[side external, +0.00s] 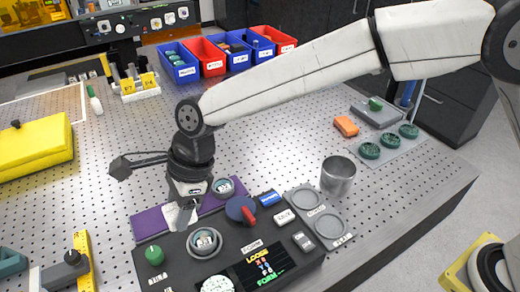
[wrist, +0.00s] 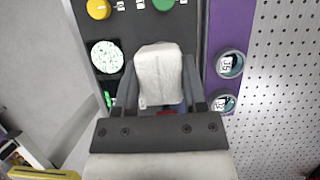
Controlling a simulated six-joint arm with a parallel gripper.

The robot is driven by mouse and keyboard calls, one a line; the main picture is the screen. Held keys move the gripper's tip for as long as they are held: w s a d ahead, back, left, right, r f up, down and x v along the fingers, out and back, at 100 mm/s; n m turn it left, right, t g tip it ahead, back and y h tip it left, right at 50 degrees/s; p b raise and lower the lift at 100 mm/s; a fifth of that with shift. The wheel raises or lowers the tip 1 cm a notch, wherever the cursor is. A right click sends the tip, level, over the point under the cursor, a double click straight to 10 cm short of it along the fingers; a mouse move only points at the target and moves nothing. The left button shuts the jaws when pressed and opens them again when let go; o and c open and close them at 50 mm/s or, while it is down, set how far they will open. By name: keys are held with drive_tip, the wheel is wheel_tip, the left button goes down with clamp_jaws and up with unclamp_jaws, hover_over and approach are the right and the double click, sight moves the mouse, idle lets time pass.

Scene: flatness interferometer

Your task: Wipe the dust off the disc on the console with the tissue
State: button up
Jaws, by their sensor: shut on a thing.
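The disc (wrist: 106,57) is round and pale with green-grey speckles, on the dark console (wrist: 128,18) in the wrist view. In the side view the disc (side external: 217,285) is cut by the bottom edge. My gripper (wrist: 160,92) is shut on the folded white tissue (wrist: 160,72), held between its fingers. In the side view the tissue (side external: 180,214) hangs below my gripper (side external: 187,198), over the rear part of the console (side external: 175,274). The tissue is apart from the disc. In the wrist view my gripper and the tissue hide part of the console.
A green knob (side external: 155,254), a ringed cup (side external: 204,241) and a red-and-blue knob (side external: 240,208) rise from the console. A purple strip (wrist: 232,22) with two labelled cups lies beside it. A metal cup (side external: 338,176) stands right. The perforated table behind has free room.

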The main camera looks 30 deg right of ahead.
sight(211, 237)
drive_tip(key=shift+f, duration=3)
drive_tip(key=shift+d+f, duration=0.6)
drive_tip(key=shift+f, duration=0.25)
drive_tip(key=shift+s+d, duration=0.2)
drive_tip(key=shift+d, duration=0.85)
drive_tip(key=shift+s+d, duration=0.15)
drive_tip(key=shift+d, duration=0.85)
drive_tip(key=shift+w+a+r, duration=0.1)
drive_tip(key=shift+w+a, duration=0.1)
drive_tip(key=shift+a, duration=1.2)
drive_tip(key=shift+w+a, duration=0.2)
drive_tip(key=shift+a, duration=1.15)
drive_tip(key=shift+d+r, duration=0.1)
drive_tip(key=shift+r, duration=3.85)
drive_tip(key=shift+f, duration=0.15)
